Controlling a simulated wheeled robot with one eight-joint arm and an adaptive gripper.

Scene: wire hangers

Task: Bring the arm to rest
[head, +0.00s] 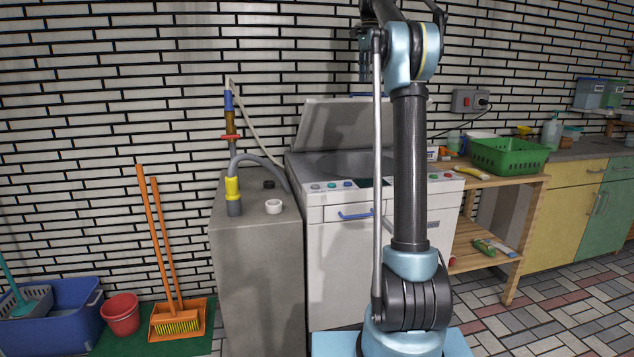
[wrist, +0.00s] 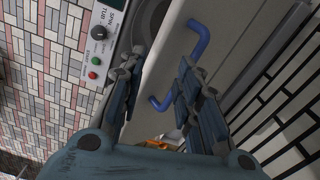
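My arm (head: 409,170) stands upright in the middle of the head view, in front of a white washing machine (head: 335,255). Its upper part bends back at the top edge, where the picture cuts it off. Part of my gripper seems to show there, left of the joint, small and partly hidden. In the wrist view my gripper (wrist: 160,75) has its two dark blue fingers apart, with nothing held between them.
A grey cabinet (head: 255,265) with a tap and hose stands left of the machine. A wooden shelf (head: 505,240) with a green basket (head: 508,155) is to the right. A broom and dustpan (head: 178,318), red bucket (head: 120,314) and blue tub (head: 60,318) are at left.

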